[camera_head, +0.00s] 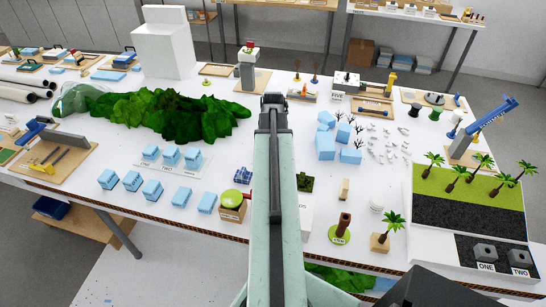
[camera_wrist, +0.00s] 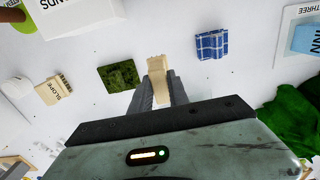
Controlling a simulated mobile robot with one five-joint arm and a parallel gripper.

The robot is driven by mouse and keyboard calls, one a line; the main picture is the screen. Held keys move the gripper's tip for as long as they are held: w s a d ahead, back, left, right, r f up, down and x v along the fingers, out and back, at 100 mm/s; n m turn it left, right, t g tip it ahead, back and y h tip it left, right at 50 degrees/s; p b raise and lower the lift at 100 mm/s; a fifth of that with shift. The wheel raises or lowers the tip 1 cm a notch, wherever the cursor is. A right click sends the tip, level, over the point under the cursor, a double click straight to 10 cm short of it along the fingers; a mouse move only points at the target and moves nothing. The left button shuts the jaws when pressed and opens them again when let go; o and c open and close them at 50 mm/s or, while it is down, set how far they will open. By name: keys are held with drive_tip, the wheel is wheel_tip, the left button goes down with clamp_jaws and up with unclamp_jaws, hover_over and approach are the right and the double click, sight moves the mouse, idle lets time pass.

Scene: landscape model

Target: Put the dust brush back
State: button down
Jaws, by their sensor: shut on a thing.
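The dust brush, a pale tan piece (camera_wrist: 157,64), shows in the wrist view between my fingertips. My gripper (camera_wrist: 158,80) is shut on it. The brush appears over the white table between a dark green square and a blue gridded piece; I cannot tell its height above the surface. In the head view my own arm covers the gripper and the brush.
The dark green square (camera_wrist: 122,76) and blue gridded piece (camera_wrist: 212,44) lie close by on either side. A tan block marked SLOPE (camera_wrist: 52,90) is to the left. Green hills (camera_head: 170,115), small blue houses (camera_head: 152,188) and palm trees (camera_head: 455,175) crowd the table.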

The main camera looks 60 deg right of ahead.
drive_tip(key=shift+f+b, duration=3.5)
drive_tip(key=shift+f, duration=0.3)
drive_tip(key=shift+f, duration=0.25)
drive_tip(key=c, duration=1.2)
unclamp_jaws()
drive_tip(key=shift+r, duration=0.15)
wheel_tip(320, 180, up, 8)
drive_tip(key=p, duration=0.7)
drive_tip(key=shift+p, duration=0.35)
drive_tip(key=shift+f, duration=0.2)
